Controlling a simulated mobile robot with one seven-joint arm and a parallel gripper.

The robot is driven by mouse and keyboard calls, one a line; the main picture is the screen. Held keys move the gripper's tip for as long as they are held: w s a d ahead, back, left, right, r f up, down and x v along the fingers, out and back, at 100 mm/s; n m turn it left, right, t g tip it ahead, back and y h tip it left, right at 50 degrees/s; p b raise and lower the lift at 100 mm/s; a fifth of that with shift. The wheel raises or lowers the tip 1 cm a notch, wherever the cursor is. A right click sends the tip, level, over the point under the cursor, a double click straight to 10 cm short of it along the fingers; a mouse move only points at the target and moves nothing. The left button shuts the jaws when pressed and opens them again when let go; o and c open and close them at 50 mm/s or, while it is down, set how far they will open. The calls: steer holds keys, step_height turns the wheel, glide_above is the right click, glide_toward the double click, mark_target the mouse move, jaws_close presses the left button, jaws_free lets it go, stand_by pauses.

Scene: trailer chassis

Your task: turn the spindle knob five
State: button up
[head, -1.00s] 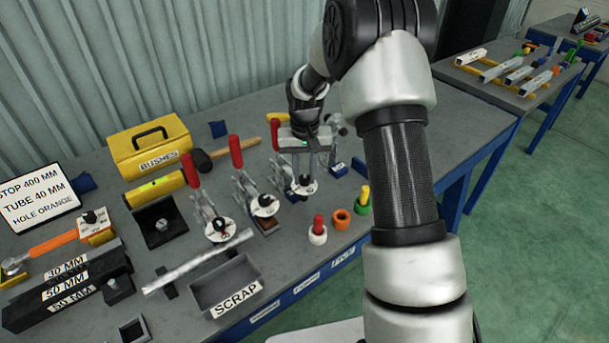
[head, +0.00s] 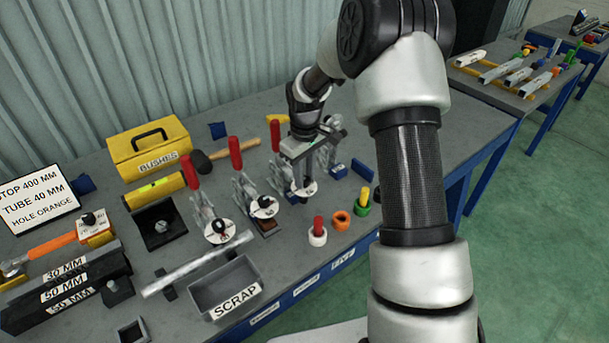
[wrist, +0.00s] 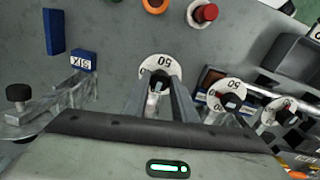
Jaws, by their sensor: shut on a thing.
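Several toggle clamps with red handles stand in a row on the bench, with black spindle knobs over white numbered dials. My gripper (head: 305,178) is at the third dial (head: 306,190) from the left, its fingers pointing down. The fingers hide most of this knob. The second dial (head: 263,206) and first dial (head: 218,231) stand free to the left.
Red, orange and green bushes (head: 341,220) stand close in front of the held dial. A scrap tray (head: 225,287) and a tube (head: 198,263) lie front left. A yellow bushes box (head: 150,150) is at the back. A blue block (wrist: 83,61) lies beside the gripper.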

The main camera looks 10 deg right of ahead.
mark_target(305, 182)
stand_by(0.3)
steer(key=o, duration=1)
steer(key=shift+o, duration=0.2)
steer(key=shift+r, duration=0.1)
step_height(305, 182, up, 17)
steer(key=s, duration=0.1)
steer(key=shift+p, duration=0.4)
steer(key=shift+r, duration=0.15)
